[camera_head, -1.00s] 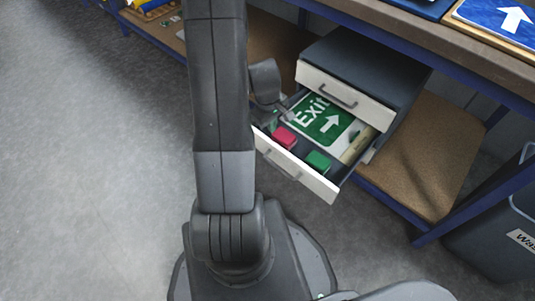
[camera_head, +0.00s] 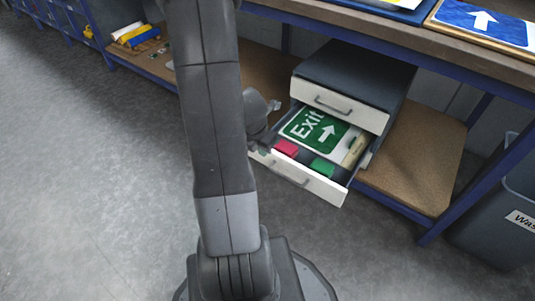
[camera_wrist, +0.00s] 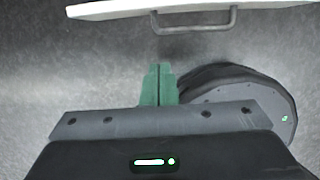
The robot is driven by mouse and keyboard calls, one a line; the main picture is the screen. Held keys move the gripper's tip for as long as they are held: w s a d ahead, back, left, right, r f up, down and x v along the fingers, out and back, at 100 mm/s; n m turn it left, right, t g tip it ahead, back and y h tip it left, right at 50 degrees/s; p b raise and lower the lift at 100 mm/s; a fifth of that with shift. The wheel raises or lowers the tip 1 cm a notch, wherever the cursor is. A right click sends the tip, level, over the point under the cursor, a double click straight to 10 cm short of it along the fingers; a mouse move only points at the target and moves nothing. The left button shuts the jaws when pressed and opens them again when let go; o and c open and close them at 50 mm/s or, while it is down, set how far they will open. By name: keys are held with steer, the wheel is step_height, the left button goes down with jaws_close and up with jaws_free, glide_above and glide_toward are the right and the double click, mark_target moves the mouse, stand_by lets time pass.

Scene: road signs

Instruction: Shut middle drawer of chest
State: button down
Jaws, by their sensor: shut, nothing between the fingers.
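The chest (camera_head: 352,75) is dark grey with white drawer fronts and stands on the lower shelf. Its middle drawer (camera_head: 310,179) is pulled out and holds a green Exit sign, a red block (camera_head: 286,148) and a green block (camera_head: 322,167). The drawer above it (camera_head: 338,103) looks shut. In the wrist view the edge of a white drawer front with a grey handle (camera_wrist: 194,27) crosses the top. My gripper (camera_wrist: 160,72) is shut and empty, its green fingers together, apart from and below that handle. In the head view my arm hides most of it.
The shelf's cork surface (camera_head: 415,165) is bare right of the chest. A waste bin (camera_head: 495,215) stands at the far right. A workbench top (camera_head: 400,32) overhangs the chest. Open grey floor (camera_head: 90,200) lies to the left.

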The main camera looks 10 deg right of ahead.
mark_target(273, 155)
steer(key=w+d+f+b, duration=0.1)
steer(key=f, duration=0.2)
steer(key=w+d+f+b, duration=0.1)
steer(key=f+b, duration=0.1)
steer(key=w+d+f+b, duration=0.1)
steer(key=f+b, duration=0.1)
steer(key=f, duration=0.1)
steer(key=shift+d+f, duration=0.25)
steer(key=shift+f, duration=0.05)
steer(key=shift+w+d, duration=0.5)
steer(key=shift+d, duration=0.1)
